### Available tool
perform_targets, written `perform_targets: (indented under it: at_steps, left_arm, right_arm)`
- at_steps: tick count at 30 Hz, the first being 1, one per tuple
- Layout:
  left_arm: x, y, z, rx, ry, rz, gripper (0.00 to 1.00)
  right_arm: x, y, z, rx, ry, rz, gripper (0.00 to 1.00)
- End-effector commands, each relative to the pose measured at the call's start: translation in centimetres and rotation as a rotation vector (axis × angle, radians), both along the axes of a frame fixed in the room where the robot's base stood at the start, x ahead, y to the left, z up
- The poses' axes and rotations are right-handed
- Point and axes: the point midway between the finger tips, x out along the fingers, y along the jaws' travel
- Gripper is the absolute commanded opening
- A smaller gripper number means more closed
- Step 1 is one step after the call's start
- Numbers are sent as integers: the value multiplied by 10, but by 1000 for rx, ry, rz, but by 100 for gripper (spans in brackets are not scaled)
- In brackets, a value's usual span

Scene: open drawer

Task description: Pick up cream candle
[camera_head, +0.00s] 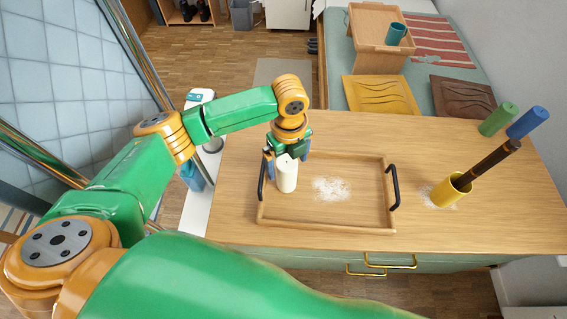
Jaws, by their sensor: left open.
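The cream candle (287,176) stands upright at the left end of a wooden tray (350,221) with black handles. My left gripper (287,153) is at the candle, with its fingers pointing down and the candle's upper part close to them. The jaws are open. I cannot tell whether the fingers touch the candle. My left arm comes in from the left and hides part of the gripper's surroundings. My right gripper does not show.
The tray lies on a wooden dresser top (420,145). White powder (331,188) is spilled in it. A yellow cup (449,192) stands at right, with a dark brown stick (490,160), green cylinder (497,119) and blue cylinder (528,123) nearby. Gold-handled drawers (330,262) are below.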

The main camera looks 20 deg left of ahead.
Motion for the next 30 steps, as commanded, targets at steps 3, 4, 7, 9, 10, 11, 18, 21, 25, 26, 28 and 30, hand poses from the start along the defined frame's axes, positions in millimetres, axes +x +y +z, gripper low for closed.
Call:
perform_targets:
  at_steps: [3,4,7,9,10,11,18,21,25,26,28,30]
  left_arm:
    - [3,4,-21,1,3,3,100]
    - [3,6,-27,2,4,3,100]
    - [4,5,-45,1,1,2,100]
    - [4,5,-50,0,0,0,100]
    - [4,5,-51,1,-1,1,100]
    - [4,5,-51,0,-1,1,100]
    - [5,5,-50,0,-2,1,70]
    - [5,5,-50,0,-2,1,43]
    - [5,5,-50,0,-2,1,8]
    - [5,5,-50,0,-2,1,0]
    - [5,5,-50,-1,-3,1,0]
    - [5,5,-50,-1,-3,1,0]
  right_arm:
    - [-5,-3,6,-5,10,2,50]
    - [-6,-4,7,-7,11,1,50]
    - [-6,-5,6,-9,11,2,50]
    - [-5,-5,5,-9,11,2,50]
    - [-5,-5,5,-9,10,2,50]
    - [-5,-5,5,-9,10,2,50]
    - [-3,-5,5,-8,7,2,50]
    - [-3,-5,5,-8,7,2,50]
    - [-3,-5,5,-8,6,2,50]
    - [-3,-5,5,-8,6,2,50]
    - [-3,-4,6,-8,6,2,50]
    - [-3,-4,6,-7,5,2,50]
